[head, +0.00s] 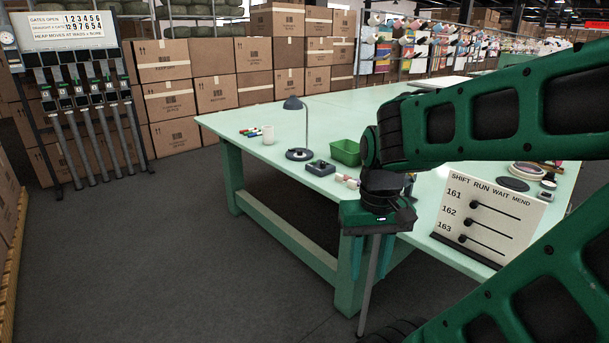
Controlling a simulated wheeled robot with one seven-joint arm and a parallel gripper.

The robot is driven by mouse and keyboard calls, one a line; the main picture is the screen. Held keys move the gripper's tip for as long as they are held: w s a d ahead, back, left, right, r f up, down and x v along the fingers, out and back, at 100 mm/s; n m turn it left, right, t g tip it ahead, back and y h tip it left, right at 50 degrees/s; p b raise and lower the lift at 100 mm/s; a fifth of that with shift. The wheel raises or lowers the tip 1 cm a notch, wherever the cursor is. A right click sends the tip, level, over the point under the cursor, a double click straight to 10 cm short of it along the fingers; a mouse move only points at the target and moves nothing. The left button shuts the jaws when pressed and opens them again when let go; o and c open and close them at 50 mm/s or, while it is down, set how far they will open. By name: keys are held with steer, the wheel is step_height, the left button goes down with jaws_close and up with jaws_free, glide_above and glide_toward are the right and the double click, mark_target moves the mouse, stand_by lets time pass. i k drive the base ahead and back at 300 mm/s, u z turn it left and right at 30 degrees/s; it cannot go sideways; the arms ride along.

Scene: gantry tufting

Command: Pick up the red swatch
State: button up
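My gripper (371,262) hangs pointing down in front of the near side of the green table (330,112). Its two green fingers show with a thin grey rod (369,290) between or behind them, slanting down towards the floor. I cannot tell whether the fingers grip the rod. I cannot make out a red swatch. My arm covers part of the table on the right, so things there are hidden.
On the table are a dark lamp (297,128), a white mug (268,134), markers (250,132), a dark tray (320,168), a green bin (346,152) and a sign board (489,214). Stacked cartons (215,93) and a gate rack (85,100) stand behind.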

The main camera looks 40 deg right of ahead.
mark_target(340, 178)
steer(key=z, duration=0.2)
steer(key=i, duration=1.6)
steer(key=z, duration=0.4)
